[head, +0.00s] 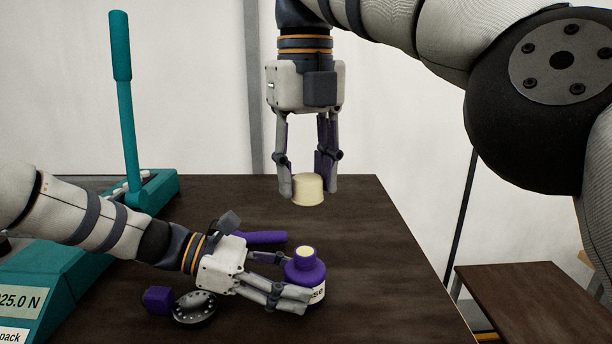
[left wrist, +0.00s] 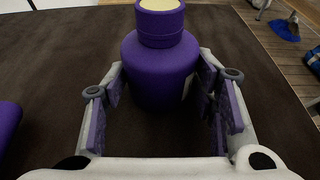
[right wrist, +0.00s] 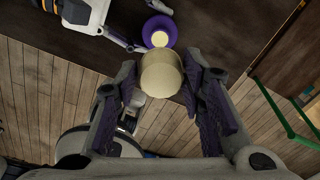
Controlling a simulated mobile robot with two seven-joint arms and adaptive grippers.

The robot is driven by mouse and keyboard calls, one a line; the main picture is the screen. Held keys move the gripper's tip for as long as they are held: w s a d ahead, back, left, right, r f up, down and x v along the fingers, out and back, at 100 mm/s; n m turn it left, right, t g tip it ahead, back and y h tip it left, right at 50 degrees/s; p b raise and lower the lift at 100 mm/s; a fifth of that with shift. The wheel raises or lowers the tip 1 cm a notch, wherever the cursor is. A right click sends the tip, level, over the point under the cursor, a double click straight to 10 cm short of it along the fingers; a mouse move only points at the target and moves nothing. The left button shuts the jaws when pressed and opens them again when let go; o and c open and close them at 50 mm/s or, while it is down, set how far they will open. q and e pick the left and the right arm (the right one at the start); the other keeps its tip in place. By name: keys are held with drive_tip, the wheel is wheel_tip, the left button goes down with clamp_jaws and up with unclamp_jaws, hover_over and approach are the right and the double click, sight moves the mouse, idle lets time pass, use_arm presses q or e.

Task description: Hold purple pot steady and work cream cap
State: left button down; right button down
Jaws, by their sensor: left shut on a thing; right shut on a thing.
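The purple pot (head: 304,276) stands upright on the dark table, its neck open with cream contents showing at the top. A white label with dark letters shows on its side. My left gripper (head: 292,283) is shut on the pot's body from the left; the left wrist view shows the pot (left wrist: 160,65) between its fingers. The cream cap (head: 308,189) is off the pot and hangs above it. My right gripper (head: 309,180) points down and is shut on the cap, which also shows between its fingertips in the right wrist view (right wrist: 161,74).
A teal lever press (head: 150,190) stands at the left of the table (head: 380,240). A purple-handled item (head: 262,238), a purple block (head: 157,300) and a round dark disc with holes (head: 195,308) lie near my left gripper. The table right of the pot is clear.

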use_arm(q)
drive_tip(key=c, duration=0.6)
unclamp_jaws()
drive_tip(key=shift+f, duration=0.25)
drive_tip(key=shift+r, duration=0.15)
drive_tip(key=v, duration=1.2)
